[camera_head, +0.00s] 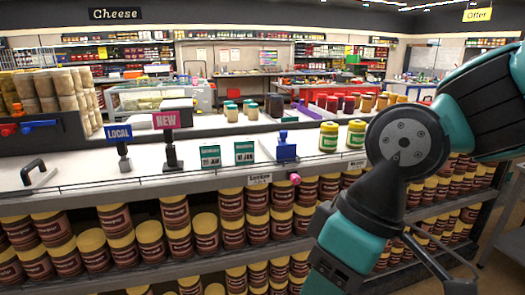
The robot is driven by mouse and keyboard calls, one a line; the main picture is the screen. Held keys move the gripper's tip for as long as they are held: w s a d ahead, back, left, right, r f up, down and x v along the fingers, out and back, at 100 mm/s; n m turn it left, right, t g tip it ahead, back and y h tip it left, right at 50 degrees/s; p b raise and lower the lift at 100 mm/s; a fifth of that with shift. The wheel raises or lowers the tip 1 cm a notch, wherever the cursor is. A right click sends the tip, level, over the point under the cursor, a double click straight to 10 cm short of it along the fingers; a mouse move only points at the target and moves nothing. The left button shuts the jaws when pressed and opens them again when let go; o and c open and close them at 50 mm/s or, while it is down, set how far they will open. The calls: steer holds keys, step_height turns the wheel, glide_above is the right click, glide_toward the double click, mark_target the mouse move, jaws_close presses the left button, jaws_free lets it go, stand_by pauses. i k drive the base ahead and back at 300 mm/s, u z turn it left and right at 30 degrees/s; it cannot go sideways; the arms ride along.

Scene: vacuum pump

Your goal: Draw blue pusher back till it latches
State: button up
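Two blue parts show, and I cannot tell for certain which is the pusher. A small blue block (286,151) with an upright knob stands on the white shelf top, right of two green cards. A pink knob (295,179) sits at the shelf's front edge just below it. A blue bar (39,126) lies at the left, in front of stacked jars, beside a red-orange knob (8,130). Nothing touches either blue part. My arm fills the right side, with its lower links running out at the bottom. My gripper's fingers are not visible.
Sign stands, a blue LOCAL sign (118,133) and a pink NEW sign (166,120), rise from the shelf top. A black handle (33,170) is at left. Yellow-lidded jars (328,136) stand near my arm. Shelves below hold many brown jars (205,232).

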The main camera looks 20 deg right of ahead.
mark_target(284, 150)
steer(key=u, duration=0.35)
steer(key=i, duration=1.3)
steer(key=z, duration=0.4)
